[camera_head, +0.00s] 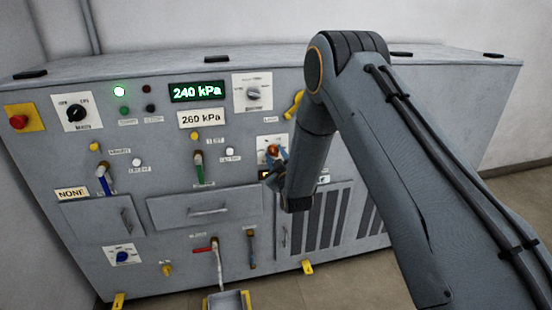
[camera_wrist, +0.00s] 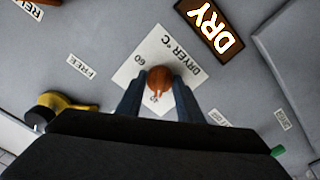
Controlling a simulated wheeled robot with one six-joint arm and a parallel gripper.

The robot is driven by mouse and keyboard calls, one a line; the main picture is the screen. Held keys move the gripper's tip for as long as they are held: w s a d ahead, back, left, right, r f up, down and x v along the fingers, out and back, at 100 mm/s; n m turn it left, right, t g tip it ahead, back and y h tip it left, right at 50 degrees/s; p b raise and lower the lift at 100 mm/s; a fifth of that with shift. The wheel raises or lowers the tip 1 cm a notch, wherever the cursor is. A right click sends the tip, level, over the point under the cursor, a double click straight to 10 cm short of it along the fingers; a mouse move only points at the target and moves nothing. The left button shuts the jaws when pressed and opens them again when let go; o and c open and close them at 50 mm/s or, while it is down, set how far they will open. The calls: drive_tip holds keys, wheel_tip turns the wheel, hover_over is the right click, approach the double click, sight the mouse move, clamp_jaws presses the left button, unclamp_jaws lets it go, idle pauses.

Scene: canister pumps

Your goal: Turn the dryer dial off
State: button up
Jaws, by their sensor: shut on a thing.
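The dryer dial (camera_wrist: 159,78) is an orange-brown round knob on a white plate marked "DRYER °C" (camera_wrist: 138,62), which appears turned around in the wrist view. In the head view the dial (camera_head: 273,149) sits on the panel front, right of the middle valves, partly behind my arm. My gripper (camera_wrist: 158,86) is at the dial, with a finger on each side of the knob, shut on it. In the head view my gripper (camera_head: 276,161) is mostly hidden by my arm. The fingers cover part of the scale, so the dial's exact setting cannot be read.
A lit "DRY" sign (camera_wrist: 211,28) is beside the dial plate. A yellow handle (camera_head: 294,103) is above the dial and shows with a black part in the wrist view (camera_wrist: 58,106). A drawer (camera_head: 205,208) and a louvred grille (camera_head: 318,218) lie below. A green-handled valve (camera_head: 199,166) is left.

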drive_tip(key=n+b, duration=0.1)
drive_tip(key=n, duration=0.4)
drive_tip(key=shift+n+b, duration=0.3)
drive_tip(key=n+b, duration=0.1)
drive_tip(key=n, duration=0.4)
drive_tip(key=shift+r, duration=0.15)
drive_tip(key=shift+n, duration=0.3)
drive_tip(key=o, duration=1)
drive_tip(key=shift+b+v, duration=0.65)
drive_tip(key=shift+v, duration=3.25)
